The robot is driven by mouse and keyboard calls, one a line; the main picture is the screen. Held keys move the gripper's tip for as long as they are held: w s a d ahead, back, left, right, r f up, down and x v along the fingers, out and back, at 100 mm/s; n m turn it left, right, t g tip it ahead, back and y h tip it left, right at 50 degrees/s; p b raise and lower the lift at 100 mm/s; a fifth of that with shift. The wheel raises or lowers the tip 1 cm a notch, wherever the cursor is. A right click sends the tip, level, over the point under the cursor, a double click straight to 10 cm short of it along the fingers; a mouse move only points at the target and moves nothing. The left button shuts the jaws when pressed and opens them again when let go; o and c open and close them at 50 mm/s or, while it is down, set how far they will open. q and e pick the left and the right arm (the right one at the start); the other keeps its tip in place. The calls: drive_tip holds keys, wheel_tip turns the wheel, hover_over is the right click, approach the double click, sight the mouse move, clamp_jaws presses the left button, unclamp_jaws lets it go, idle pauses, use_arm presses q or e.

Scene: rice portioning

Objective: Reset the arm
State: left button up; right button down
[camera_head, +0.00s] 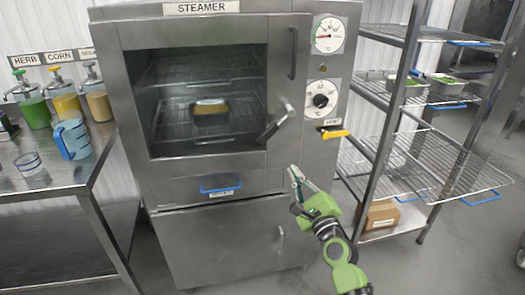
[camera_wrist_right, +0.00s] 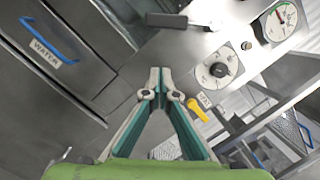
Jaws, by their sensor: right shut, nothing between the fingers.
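My right gripper (camera_head: 294,176) is in front of the steamer's (camera_head: 212,15) lower right front in the head view. It is green and grey, and its arm comes in from the bottom right. In the right wrist view its fingertips (camera_wrist_right: 160,72) meet, with nothing between them. The gripper looks apart from the steamer, below its dark door latch (camera_head: 275,125). My left gripper is not in view.
The steamer's window shows a small tray (camera_head: 210,107) on a rack. A yellow handle (camera_head: 335,134) sits below the dial (camera_head: 320,95). Wire shelves (camera_head: 425,170) stand at right. A counter with pump bottles (camera_head: 66,100) and a blue jug (camera_head: 73,139) stands at left.

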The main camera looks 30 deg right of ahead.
drive_tip(key=s+a+f+n+g+y, duration=0.1)
drive_tip(key=a+f+n+g, duration=0.2)
drive_tip(key=f, duration=0.9)
drive_tip(key=s+a+f+n+g+y, duration=0.15)
drive_tip(key=f+n, duration=0.25)
drive_tip(key=f, duration=0.8)
drive_tip(key=s+a+f+n+g, duration=0.35)
drive_tip(key=s+f, duration=0.25)
drive_tip(key=f, duration=0.5)
drive_tip(key=s+a+f+n+g, duration=0.25)
drive_tip(key=s+f+n, duration=0.3)
drive_tip(key=f, duration=0.45)
drive_tip(key=s+a+f+n+g, duration=0.35)
drive_tip(key=s+f+n, duration=0.25)
drive_tip(key=s+f, duration=0.75)
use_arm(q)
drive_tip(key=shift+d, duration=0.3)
use_arm(e)
drive_tip(key=s+f+n+g, duration=0.2)
drive_tip(key=s+f+n, duration=0.1)
drive_tip(key=s, duration=0.9)
drive_tip(key=s+f+n+g, duration=0.2)
drive_tip(key=s+n, duration=0.4)
drive_tip(key=s, duration=0.6)
drive_tip(key=shift+s+a+f+g, duration=0.25)
drive_tip(key=shift+a+f+g, duration=0.15)
drive_tip(key=shift+f, duration=0.4)
